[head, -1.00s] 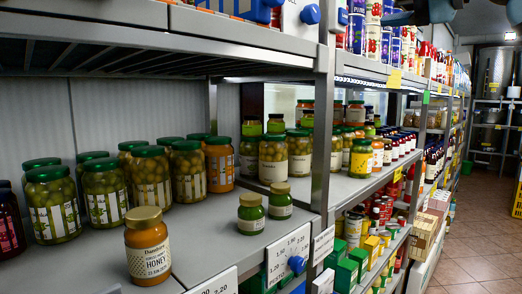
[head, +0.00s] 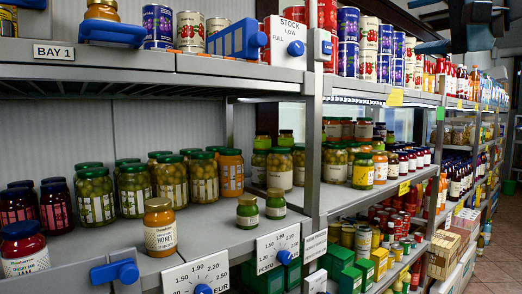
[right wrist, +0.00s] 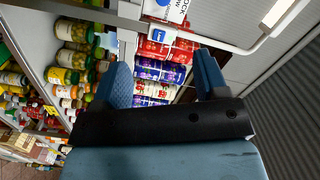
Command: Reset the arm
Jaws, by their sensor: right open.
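My right gripper (head: 432,24) shows at the top right edge of the head view, high in front of the upper shelf's far end. In the right wrist view its two blue fingers (right wrist: 165,78) stand wide apart with nothing between them. Behind them are shelved cans (right wrist: 158,72), beyond the fingers. My left gripper is in neither view.
A honey jar (head: 160,228) and two small green jars (head: 260,208) stand near the middle shelf's (head: 205,228) front edge. A dark red jam jar (head: 23,248) stands at left. Blue shelf dials (head: 295,48) stick out. The aisle floor (head: 484,265) is clear.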

